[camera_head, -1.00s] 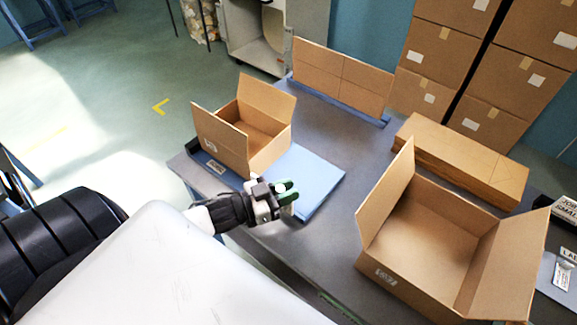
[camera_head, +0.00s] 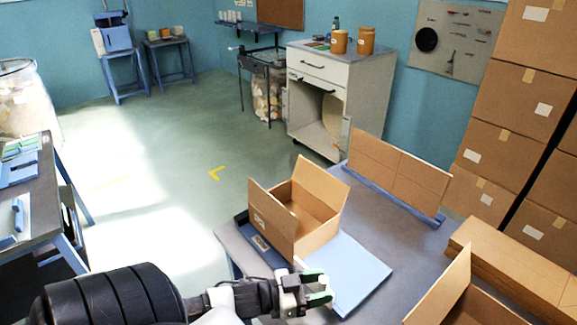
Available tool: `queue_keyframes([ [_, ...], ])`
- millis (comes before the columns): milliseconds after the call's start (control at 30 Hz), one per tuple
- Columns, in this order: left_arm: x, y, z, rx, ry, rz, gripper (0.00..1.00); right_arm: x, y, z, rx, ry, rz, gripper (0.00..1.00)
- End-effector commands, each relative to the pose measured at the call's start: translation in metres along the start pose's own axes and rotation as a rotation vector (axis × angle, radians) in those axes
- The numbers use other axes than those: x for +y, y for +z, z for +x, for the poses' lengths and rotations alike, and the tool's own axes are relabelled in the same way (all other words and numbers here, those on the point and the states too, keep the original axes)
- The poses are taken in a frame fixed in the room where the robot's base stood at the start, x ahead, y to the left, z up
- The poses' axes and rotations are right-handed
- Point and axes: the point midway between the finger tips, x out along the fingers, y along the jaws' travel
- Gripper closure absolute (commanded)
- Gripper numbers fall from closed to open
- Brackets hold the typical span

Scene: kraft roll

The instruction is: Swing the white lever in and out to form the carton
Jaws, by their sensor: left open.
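An open brown carton (camera_head: 272,222) with raised flaps stands on a dark blue base at the near left part of the grey table. A light blue board (camera_head: 350,270) lies flat beside it on the right. My left gripper (camera_head: 318,290) is open at the near edge of the board, in front of the carton. I see nothing between its green-tipped fingers. I cannot make out the white lever clearly. My right gripper is out of view.
A flat cardboard sheet (camera_head: 395,172) stands upright in a blue holder at the table's back. A stack of flat cardboard (camera_head: 510,265) and a larger open carton (camera_head: 445,290) are at right. Bare grey table (camera_head: 425,245) lies between.

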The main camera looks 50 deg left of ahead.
Motion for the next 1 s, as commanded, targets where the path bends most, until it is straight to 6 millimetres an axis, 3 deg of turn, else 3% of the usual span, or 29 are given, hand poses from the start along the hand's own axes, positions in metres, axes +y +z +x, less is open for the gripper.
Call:
queue_keyframes([
  [200, 0.001, 0.003, -0.044, -0.005, 0.0, -0.004, 0.52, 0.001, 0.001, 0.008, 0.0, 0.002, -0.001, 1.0],
  [400, 0.002, 0.002, -0.072, -0.002, 0.001, -0.002, 0.52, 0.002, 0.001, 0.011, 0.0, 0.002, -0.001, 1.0],
  [600, 0.001, 0.0, -0.082, 0.0, 0.001, -0.001, 0.52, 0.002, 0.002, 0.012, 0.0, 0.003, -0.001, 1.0],
  [1000, 0.001, 0.0, -0.082, 0.001, 0.001, -0.002, 0.52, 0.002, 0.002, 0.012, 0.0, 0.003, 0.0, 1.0],
])
